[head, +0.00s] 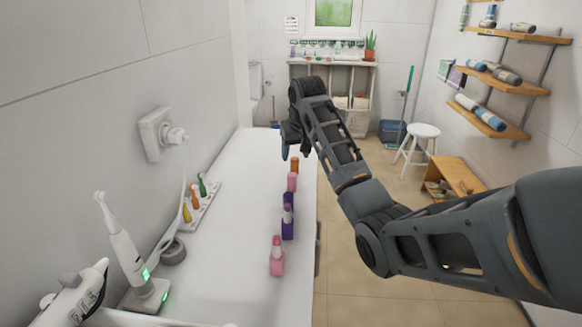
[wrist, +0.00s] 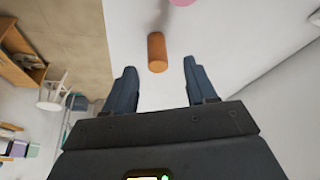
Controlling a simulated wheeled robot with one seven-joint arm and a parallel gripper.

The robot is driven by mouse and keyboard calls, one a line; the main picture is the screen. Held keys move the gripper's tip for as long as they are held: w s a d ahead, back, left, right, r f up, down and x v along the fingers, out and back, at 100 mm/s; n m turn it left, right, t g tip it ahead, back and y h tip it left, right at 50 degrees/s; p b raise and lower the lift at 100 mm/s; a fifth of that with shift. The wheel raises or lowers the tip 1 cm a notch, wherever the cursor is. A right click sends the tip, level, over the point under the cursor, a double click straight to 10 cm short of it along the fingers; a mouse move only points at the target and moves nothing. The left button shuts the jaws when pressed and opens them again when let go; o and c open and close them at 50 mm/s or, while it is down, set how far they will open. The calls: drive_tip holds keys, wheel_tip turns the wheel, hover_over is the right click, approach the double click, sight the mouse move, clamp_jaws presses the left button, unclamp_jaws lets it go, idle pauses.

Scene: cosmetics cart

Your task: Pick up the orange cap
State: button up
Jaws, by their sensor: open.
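The orange cap (head: 295,164) stands on the white counter near its right edge, at the far end of a row of small bottles. In the wrist view the orange cap (wrist: 157,52) is a small cylinder, just beyond the fingertips and between their lines. My gripper (head: 294,150) is above and close to the cap in the head view, partly hidden by its own wrist. In the wrist view my gripper (wrist: 160,72) has its two fingers spread with nothing between them.
A pink bottle (head: 292,181) stands just nearer than the cap, and its pink top (wrist: 182,2) shows in the wrist view. Purple bottles (head: 288,224) and a pink bottle (head: 277,262) stand nearer. A rack with colored brush heads (head: 200,205) sits left. The counter's middle is clear.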

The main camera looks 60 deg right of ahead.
sight(295, 159)
drive_tip(key=shift+p+x, duration=0.35)
drive_tip(key=shift+x, duration=2.3)
drive_tip(key=shift+s+d, duration=0.1)
drive_tip(key=c, duration=1)
